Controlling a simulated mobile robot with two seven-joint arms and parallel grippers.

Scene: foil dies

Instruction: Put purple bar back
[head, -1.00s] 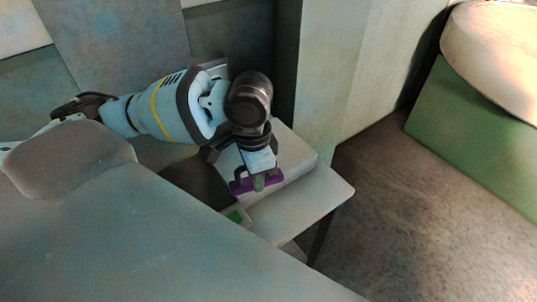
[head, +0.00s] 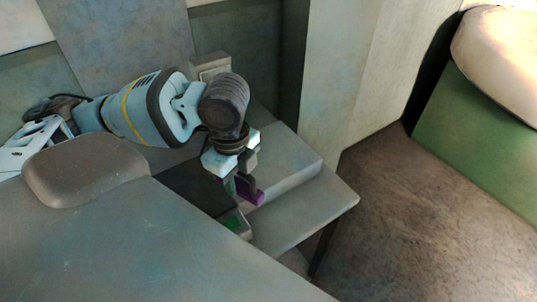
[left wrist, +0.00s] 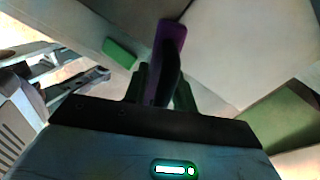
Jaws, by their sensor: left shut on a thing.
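The purple bar (head: 251,194) is held in my left gripper (head: 243,184), above the grey table by the wall. In the left wrist view the purple bar (left wrist: 172,36) sticks out past the fingers of the left gripper (left wrist: 162,84), which are shut on it. A dark finger covers part of the bar. My right gripper is in neither view.
The grey table (head: 310,205) has a raised light block (head: 290,160) on it. A green piece (head: 233,222) lies in front of the gripper and also shows in the left wrist view (left wrist: 119,53). A wall panel rises behind; open floor lies to the right.

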